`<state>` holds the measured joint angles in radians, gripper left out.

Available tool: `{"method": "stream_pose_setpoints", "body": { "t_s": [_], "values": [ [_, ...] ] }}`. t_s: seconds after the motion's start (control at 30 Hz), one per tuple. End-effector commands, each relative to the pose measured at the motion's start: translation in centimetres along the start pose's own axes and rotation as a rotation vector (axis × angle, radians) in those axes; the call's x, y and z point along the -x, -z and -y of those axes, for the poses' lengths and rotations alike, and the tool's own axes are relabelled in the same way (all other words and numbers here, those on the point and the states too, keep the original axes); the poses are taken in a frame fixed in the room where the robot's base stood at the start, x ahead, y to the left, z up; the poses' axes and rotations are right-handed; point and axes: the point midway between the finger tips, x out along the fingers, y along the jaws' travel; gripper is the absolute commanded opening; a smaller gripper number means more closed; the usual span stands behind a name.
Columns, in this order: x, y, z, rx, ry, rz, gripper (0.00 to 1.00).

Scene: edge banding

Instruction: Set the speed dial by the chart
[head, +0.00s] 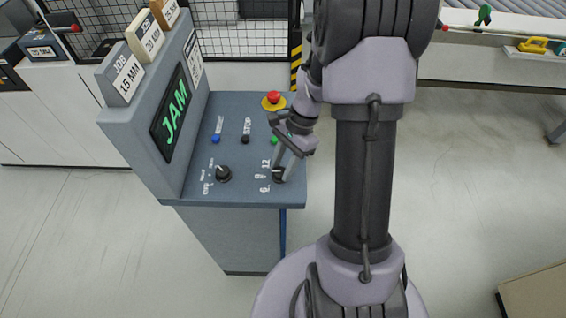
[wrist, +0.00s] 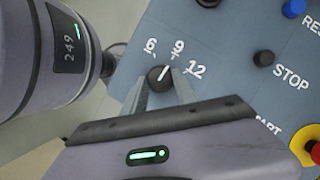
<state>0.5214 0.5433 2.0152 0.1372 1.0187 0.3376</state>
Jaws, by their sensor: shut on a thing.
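The speed dial (head: 279,175) is a black knob at the console's front right, beside the numbers 6, 9 and 12. In the wrist view the dial (wrist: 160,77) carries a white pointer line toward the 9. My gripper (head: 281,165) reaches down over it, with its fingers shut on the knob's sides; the fingers also show in the wrist view (wrist: 160,90). A white chart (head: 196,62) is on the upright panel, its text too small to read. A job card (head: 126,78) on top of the panel reads "JOB 15 MM".
The console (head: 240,200) has a screen (head: 171,110) reading "JAM". A second black knob (head: 223,173) sits to the left. Blue (head: 215,139), black STOP (head: 245,139) and green (head: 274,139) buttons and a red emergency button (head: 273,98) lie behind the dials.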

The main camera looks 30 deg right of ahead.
Motion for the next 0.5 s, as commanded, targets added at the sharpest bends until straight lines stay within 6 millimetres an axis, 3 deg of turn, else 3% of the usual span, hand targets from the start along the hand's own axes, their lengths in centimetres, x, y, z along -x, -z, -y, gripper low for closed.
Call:
{"method": "stream_pose_setpoints", "body": {
  "t_s": [0.5],
  "values": [
    [-0.01,0.02,0.07,0.059,-0.024,0.0,0.0]
  ]
}}
